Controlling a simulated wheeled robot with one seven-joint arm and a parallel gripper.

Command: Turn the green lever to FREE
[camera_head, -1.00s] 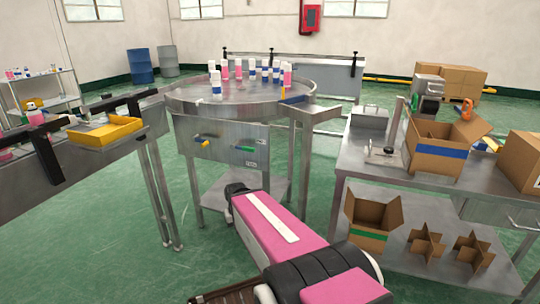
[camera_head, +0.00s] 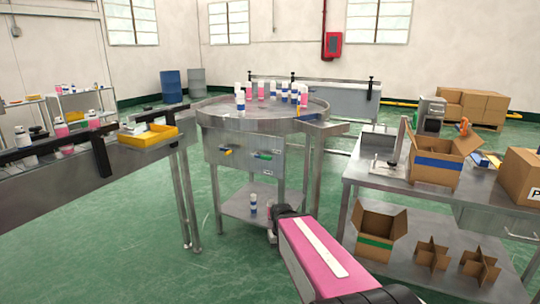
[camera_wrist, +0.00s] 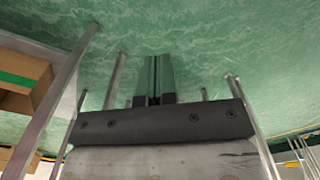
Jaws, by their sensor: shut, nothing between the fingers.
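The green lever (camera_head: 264,155) is on the grey front panel (camera_head: 240,171) below the round steel turntable (camera_head: 265,121). It lies roughly level in the head view; its markings are too small to read. In the wrist view my gripper (camera_wrist: 154,72) is shut and empty, with bare green floor beyond the fingertips. In the head view the gripper is hidden beyond my pink arm, whose visible end is below and to the right of the panel. The lever does not show in the wrist view.
A conveyor (camera_head: 75,190) with a yellow tray (camera_head: 151,139) is at left. A steel bench (camera_head: 485,196) with cardboard boxes is at right. Open floor lies between conveyor and turntable.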

